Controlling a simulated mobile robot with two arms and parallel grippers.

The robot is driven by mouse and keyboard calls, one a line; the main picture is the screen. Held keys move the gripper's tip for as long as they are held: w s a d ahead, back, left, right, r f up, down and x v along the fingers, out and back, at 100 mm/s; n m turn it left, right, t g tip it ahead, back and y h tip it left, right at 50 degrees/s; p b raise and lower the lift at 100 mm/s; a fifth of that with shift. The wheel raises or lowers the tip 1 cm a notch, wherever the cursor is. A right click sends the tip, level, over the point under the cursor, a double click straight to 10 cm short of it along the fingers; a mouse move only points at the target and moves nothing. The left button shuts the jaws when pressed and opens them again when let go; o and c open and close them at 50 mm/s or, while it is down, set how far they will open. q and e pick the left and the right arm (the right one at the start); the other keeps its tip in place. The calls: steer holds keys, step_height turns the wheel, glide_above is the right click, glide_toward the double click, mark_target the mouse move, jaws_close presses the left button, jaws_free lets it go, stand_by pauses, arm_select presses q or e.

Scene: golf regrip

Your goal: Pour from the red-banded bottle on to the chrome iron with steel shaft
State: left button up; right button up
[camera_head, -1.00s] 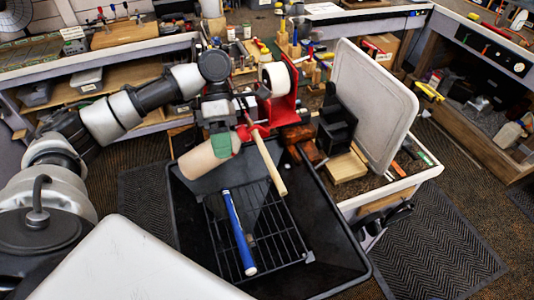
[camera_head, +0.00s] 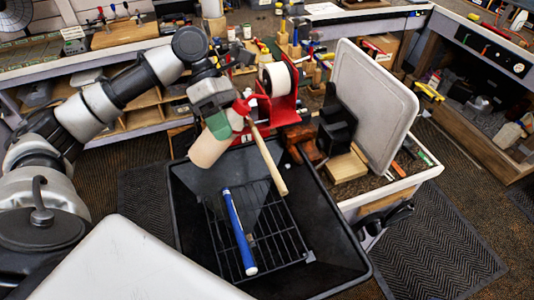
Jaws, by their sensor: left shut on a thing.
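My left gripper (camera_head: 216,110) is shut on a pale tan bottle (camera_head: 208,148). A green patch shows on the bottle and some red near its upper end. The bottle is tilted, its wide end down to the left, above the back of a black tray (camera_head: 183,215). A club with a tan, tape-like shaft end (camera_head: 267,160) slants down over the tray from a red clamp (camera_head: 243,107). I cannot tell which club is the chrome iron; no head shows clearly. My right gripper is not in view.
A red holder with a white tape roll (camera_head: 276,78) stands behind the tray. A black block (camera_head: 337,125), a wooden block (camera_head: 346,165) and an upright white board (camera_head: 374,100) stand to the right. Dark mats lie on the floor.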

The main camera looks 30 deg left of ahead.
arm_select(q)
steer(key=shift+r, duration=0.5)
steer(key=shift+w+d+r+m+t+h, duration=0.2)
steer(key=shift+w+d+m+t+h, duration=0.4)
steer(key=shift+t+h, duration=0.4)
steer(key=shift+w+d+r+m+t+h, duration=0.1)
steer(key=shift+w+r+m+t+h, duration=0.15)
steer(key=shift+h, duration=0.25)
steer(key=shift+s, duration=0.1)
steer(key=shift+f, duration=0.1)
steer(key=shift+w+d+f+m+t+h+b, duration=0.3)
steer(key=shift+w+d+m+t+h+b, duration=0.2)
steer(key=shift+b, duration=0.2)
steer(key=shift+w+d+r+m+t+h+b, duration=0.1)
steer(key=shift+w+d+m+t+h+b, duration=0.35)
steer(key=shift+w+h, duration=0.3)
